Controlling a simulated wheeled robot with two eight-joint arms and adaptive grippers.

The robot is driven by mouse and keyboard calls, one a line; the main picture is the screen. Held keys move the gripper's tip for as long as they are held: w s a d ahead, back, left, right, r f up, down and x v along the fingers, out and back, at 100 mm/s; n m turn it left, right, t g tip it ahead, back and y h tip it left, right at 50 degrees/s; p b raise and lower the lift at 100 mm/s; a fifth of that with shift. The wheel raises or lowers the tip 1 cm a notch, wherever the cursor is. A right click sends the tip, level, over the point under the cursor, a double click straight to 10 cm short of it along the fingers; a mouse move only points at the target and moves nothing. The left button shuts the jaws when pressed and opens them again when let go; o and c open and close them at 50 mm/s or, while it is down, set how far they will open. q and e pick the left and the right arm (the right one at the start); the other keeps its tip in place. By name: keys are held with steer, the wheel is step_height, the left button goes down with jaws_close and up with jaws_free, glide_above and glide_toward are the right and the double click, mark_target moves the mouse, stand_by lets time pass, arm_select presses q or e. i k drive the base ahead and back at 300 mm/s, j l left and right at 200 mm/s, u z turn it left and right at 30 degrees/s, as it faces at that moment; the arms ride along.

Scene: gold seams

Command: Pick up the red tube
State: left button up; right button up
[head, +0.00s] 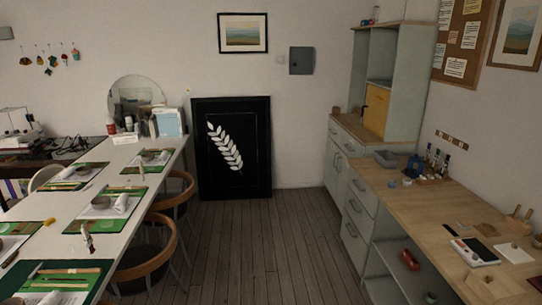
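A small red, rounded object (411,259) lies on the open lower shelf of the right-hand workbench; I cannot tell for sure whether it is the red tube. A red upright item (111,127) also stands at the far end of the long white table, too small to identify. Neither of my grippers is in the head view.
A long white table (150,172) with green mats and brown chairs (165,255) runs along the left. A wood-topped workbench (405,195) with bottles (432,162) stands on the right. The wooden floor (255,250) between them is clear. A black panel (232,185) leans at the back wall.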

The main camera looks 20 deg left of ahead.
mark_target(88, 239)
steer(key=i+j+u, duration=0.25)
steer(key=u, duration=0.25)
steer(key=i+j+u, duration=0.1)
steer(key=i+u, duration=0.25)
steer(key=u, duration=0.15)
steer(key=i+u, duration=0.35)
steer(key=u, duration=0.15)
steer(key=i+l+u, duration=0.2)
steer(key=u, duration=0.25)
steer(key=i+l+u, duration=0.3)
steer(key=u, duration=0.2)
steer(key=i+u, duration=0.4)
